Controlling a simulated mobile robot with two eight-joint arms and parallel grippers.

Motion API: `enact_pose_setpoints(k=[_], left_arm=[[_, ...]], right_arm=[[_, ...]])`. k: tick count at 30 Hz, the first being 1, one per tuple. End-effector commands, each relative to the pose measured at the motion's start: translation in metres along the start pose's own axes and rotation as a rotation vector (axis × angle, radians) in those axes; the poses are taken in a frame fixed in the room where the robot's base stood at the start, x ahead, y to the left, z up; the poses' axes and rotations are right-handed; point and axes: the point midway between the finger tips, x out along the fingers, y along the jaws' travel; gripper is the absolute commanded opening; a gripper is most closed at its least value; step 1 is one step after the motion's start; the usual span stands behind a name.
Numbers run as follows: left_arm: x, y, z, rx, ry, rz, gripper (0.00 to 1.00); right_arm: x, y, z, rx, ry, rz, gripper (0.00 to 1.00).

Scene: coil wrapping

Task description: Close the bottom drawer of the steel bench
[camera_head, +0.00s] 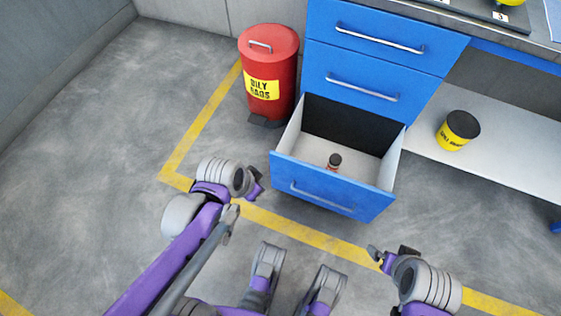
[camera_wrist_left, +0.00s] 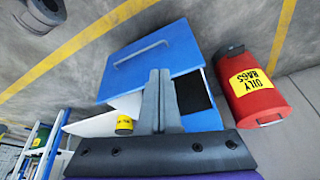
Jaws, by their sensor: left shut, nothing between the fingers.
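The bottom drawer (camera_head: 330,188) of the blue bench is pulled well out, its blue front facing me with a silver handle (camera_head: 320,197). In the left wrist view the drawer front (camera_wrist_left: 170,55) lies beyond the fingers. My left gripper (camera_head: 259,184) is shut and empty, just left of the drawer front's left end; its fingers are together in the wrist view (camera_wrist_left: 159,100). My right gripper (camera_head: 383,256) is in front of the drawer's right end, apart from it; its finger gap is unclear.
A red oily rags bin (camera_head: 270,65) stands left of the bench, close to the drawer. A yellow can with a black lid (camera_head: 458,130) sits on the lower shelf (camera_head: 510,165) at right. Two upper drawers (camera_head: 370,80) are shut. The floor at left is clear.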

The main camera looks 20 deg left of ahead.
Motion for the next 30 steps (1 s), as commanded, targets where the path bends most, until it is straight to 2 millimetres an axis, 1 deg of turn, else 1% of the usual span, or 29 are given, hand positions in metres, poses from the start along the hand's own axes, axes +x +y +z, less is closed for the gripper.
enact_pose_setpoints(k=[1,3,9,15,18,22,26,29,30], left_arm=[[0.009,-0.009,-0.008,0.065,0.009,0.017,0.0],[0.023,-0.017,-0.015,0.177,0.03,0.044,0.0],[0.065,-0.045,-0.028,0.501,0.124,0.097,0.0],[0.104,-0.072,-0.028,0.804,0.245,0.096,0.0],[0.117,-0.081,-0.025,0.915,0.293,0.08,0.0],[0.127,-0.087,-0.021,1.002,0.33,0.063,0.0],[0.134,-0.087,-0.021,1.03,0.341,0.058,0.0],[0.145,-0.085,-0.024,1.033,0.341,0.058,0.0],[0.152,-0.084,-0.025,1.033,0.341,0.059,0.0]], right_arm=[[-0.003,0.0,-0.001,0.0,0.001,0.0,1.0],[-0.005,0.0,-0.001,0.0,0.001,0.0,1.0],[-0.011,0.0,-0.003,0.0,0.003,0.0,1.0],[-0.016,0.0,-0.004,0.0,0.004,0.0,1.0],[-0.018,0.0,-0.004,0.0,0.005,0.0,1.0],[-0.019,0.0,-0.004,0.0,0.005,0.0,1.0],[-0.017,0.0,-0.004,0.0,0.005,0.0,1.0],[-0.013,0.0,-0.003,0.0,0.003,0.0,1.0],[-0.01,0.0,-0.002,0.0,0.002,0.0,1.0]])
